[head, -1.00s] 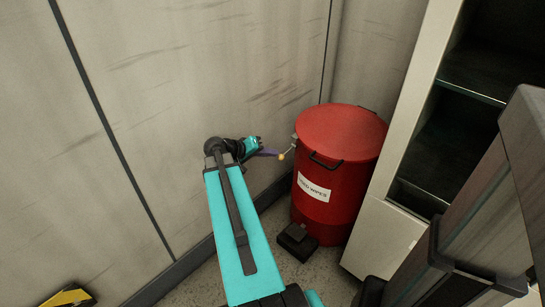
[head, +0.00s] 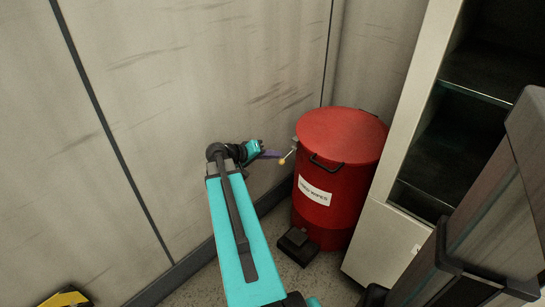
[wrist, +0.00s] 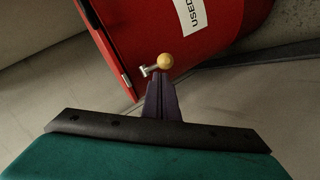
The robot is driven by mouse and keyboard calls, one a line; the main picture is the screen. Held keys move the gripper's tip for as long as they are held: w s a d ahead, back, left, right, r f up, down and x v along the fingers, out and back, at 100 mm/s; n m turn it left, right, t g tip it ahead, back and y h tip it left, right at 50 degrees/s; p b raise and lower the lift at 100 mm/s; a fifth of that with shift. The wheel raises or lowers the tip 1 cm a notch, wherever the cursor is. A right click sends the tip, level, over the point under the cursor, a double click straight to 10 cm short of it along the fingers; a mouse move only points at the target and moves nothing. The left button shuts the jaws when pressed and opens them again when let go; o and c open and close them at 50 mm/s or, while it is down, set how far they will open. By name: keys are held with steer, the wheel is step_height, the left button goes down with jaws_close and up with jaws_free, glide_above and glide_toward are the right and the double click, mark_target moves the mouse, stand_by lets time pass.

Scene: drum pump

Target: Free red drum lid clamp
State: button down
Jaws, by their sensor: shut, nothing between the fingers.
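The red drum (head: 331,190) stands upright in the corner with its round red lid (head: 341,134) on top. It bears a white label, partly legible as "USED WIPES". A small clamp lever with a yellow ball knob (head: 282,161) sticks out from the drum's left side near the lid. In the wrist view the yellow knob (wrist: 165,60) and a short metal pin show just beyond my fingertips. My gripper (head: 274,154) is shut and empty, its purple fingers pointing at the knob. In the wrist view the fingers (wrist: 161,85) look close to the knob; I cannot tell whether they touch.
A black pedal (head: 298,244) sits at the drum's front foot. A pale cabinet with dark shelves (head: 386,236) stands close on the right. The wall (head: 180,110) is behind and left of my arm. A yellow and black object (head: 66,298) lies at lower left.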

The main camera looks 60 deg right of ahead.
stand_by(0.4)
steer(key=w+a+r+p, duration=0.1)
steer(key=w+a+p, duration=0.1)
steer(key=w+a, duration=0.5)
steer(key=shift+v, duration=0.85)
